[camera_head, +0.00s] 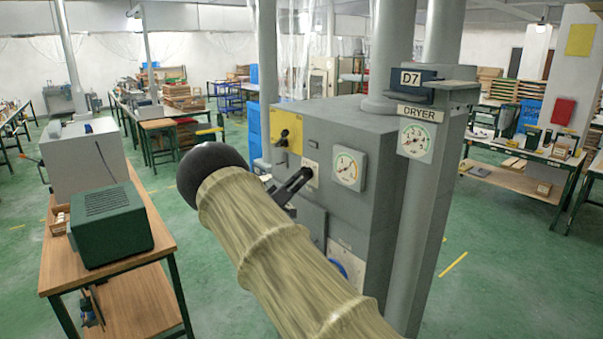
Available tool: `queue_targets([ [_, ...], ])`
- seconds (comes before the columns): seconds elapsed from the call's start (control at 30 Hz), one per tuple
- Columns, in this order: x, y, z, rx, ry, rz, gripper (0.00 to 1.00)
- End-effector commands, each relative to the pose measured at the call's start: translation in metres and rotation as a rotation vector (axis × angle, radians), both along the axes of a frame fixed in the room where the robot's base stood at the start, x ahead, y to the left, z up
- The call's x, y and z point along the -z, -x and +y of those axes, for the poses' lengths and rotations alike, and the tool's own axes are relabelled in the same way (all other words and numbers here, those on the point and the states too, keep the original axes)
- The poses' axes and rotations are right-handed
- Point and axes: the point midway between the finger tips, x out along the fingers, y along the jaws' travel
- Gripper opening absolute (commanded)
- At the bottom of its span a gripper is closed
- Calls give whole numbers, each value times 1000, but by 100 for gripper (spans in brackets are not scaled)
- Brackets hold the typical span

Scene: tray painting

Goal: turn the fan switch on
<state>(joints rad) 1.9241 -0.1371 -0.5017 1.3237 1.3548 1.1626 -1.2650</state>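A grey cabinet (340,125) labelled DRYER stands in the middle. Its front face carries a yellow plate (294,136) with a black handle (284,135). Below and right of it is a small pale plate (312,170), partly covered. I cannot read which control is the fan switch. My arm, in a tan sleeve with a black ball-like joint, crosses the foreground. Dark finger-like parts, seemingly my gripper (295,183), show past the sleeve, with their tips close to the pale plate. Contact and finger opening cannot be made out. The rest of my gripper is hidden behind my arm.
A round gauge (350,168) is right of the pale plate, and a blue-marked dial (346,265) sits lower, partly behind my arm. A grey post (427,220) stands at the cabinet's right. A wooden bench (155,222) with a green box (110,226) is at left.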

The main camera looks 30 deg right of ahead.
Motion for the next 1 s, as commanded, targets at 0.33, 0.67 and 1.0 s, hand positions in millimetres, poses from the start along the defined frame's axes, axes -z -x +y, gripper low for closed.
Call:
queue_targets([
  [0.33,-9,-10,-26,0,0,-1,36],
  [0.67,-8,-10,-28,0,0,-1,34],
  [1.0,-8,-11,-27,-1,-1,0,0],
])
